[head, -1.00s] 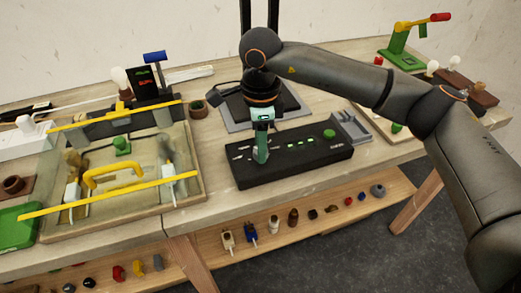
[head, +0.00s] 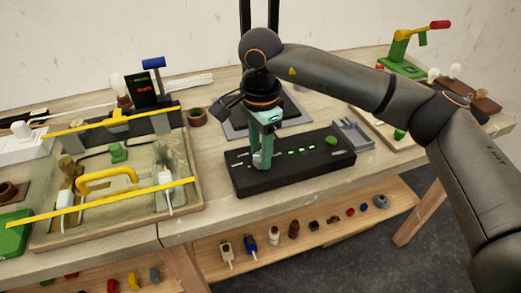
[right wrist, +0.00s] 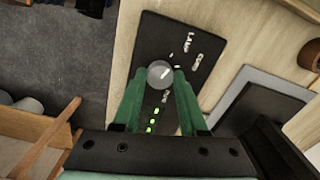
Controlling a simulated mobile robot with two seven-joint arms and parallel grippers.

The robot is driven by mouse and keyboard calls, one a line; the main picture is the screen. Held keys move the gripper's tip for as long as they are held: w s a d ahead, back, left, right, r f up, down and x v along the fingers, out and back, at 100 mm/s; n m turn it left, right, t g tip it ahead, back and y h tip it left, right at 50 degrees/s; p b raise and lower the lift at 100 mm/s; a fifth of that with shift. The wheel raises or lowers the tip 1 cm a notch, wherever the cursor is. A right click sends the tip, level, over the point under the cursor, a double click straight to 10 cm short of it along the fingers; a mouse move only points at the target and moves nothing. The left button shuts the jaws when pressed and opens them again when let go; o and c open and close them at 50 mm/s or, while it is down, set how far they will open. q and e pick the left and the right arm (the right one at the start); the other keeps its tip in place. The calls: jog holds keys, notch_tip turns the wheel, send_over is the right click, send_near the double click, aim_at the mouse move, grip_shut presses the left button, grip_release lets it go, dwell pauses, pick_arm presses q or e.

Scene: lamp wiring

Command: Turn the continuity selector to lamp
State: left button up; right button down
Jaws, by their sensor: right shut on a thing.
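The black continuity box (head: 300,160) lies flat on the workbench, with green lit marks and a green button (head: 331,141) on its top. My right gripper (head: 261,162) points down at the box's left part. In the right wrist view, its two green fingers (right wrist: 159,82) are shut on the round grey selector knob (right wrist: 158,75), one on each side. A pale pointer mark on the knob slants to the upper right in that view. White lettering that looks like LAMP (right wrist: 189,42) is on the box beyond the knob. My left gripper is not in view.
A wooden tray (head: 190,204) with yellow bars stands left of the box. A grey tray (head: 352,136) sits at the box's right end, and a dark pad on a grey plate (head: 236,131) lies behind it. A lower shelf (head: 330,220) holds several small parts.

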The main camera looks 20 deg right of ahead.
aim_at(260, 157)
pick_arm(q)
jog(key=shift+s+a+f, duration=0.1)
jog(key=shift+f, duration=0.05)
pick_arm(e)
jog(key=shift+c, duration=2.2)
grip_release()
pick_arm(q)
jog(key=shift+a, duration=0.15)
pick_arm(e)
notch_tip(260, 157, up, 13)
jog(key=shift+f, duration=0.2)
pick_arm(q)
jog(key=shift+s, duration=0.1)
